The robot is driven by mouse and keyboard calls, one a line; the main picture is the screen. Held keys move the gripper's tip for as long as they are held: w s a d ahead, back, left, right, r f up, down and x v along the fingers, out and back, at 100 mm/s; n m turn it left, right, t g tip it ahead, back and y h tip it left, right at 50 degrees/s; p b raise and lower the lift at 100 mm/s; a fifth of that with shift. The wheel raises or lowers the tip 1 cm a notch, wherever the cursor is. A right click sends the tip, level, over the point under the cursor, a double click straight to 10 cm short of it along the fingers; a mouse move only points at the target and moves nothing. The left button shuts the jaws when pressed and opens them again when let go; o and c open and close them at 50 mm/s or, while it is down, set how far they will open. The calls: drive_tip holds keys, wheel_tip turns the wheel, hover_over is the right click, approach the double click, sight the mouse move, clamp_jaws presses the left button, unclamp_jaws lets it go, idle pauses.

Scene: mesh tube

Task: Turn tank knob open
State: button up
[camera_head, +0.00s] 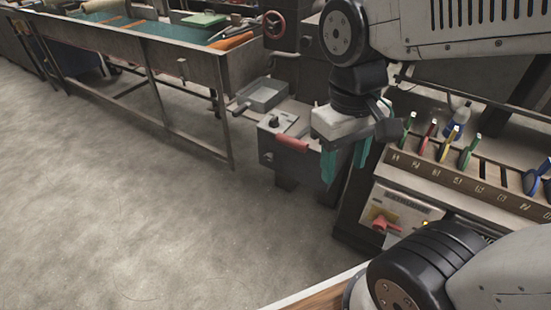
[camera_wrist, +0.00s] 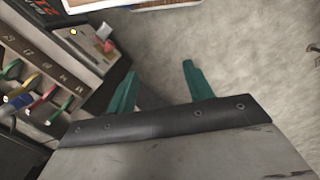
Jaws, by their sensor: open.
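A red knob (camera_head: 385,225) on a yellow plate sits on the front of a pale panel (camera_head: 408,207), below a tool rack. The same red knob shows small in the wrist view (camera_wrist: 104,32), left of the fingers. A separate dark knob (camera_head: 275,120) is on top of a small dark machine; I cannot tell which knob is called the tank knob. My gripper (camera_head: 345,160) has two teal fingers pointing down, above and left of the red knob in the head view. The fingers also show in the wrist view (camera_wrist: 160,68), spread apart with nothing between them.
A tool rack (camera_head: 470,182) with several colored-handled tools stands at right. The small dark machine (camera_head: 290,150) with a red handle and a grey tray (camera_head: 263,95) are behind the gripper. A long metal table (camera_head: 190,75) stands at the back left. The grey floor (camera_head: 130,200) is clear.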

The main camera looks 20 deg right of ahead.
drive_tip(key=w+f+n+g+h, duration=0.1)
drive_tip(key=w+f+g+h, duration=0.3)
drive_tip(key=w+f+h, duration=0.45)
drive_tip(key=m+t+h, duration=0.6)
drive_tip(key=m+t, duration=0.4)
drive_tip(key=t, duration=0.6)
approach(267, 159)
drive_tip(key=x, duration=0.9)
drive_tip(key=shift+r, duration=0.1)
drive_tip(key=c, duration=1)
